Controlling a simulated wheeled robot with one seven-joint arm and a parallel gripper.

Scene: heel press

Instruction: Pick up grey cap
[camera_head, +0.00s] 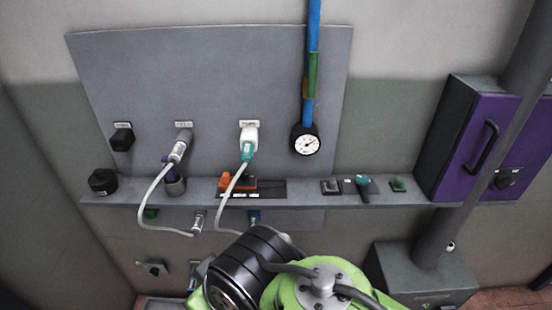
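A dark grey to black round cap-like piece (103,182) sits at the left end of the grey ledge (300,189). A smaller dark grey piece (331,186) stands on the ledge right of the middle. I cannot tell for certain which is the grey cap. My green and black arm rises from the bottom middle, below the ledge and apart from both pieces. My gripper's fingers cannot be made out; the arm hides what lies behind it.
Two pale cables hang from a grey connector (179,148) and a white plug (249,137) on the panel. An orange piece (237,181) and a teal-handled knob (363,181) are on the ledge. A purple cabinet (480,145) and slanted pipe (487,130) bound the right.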

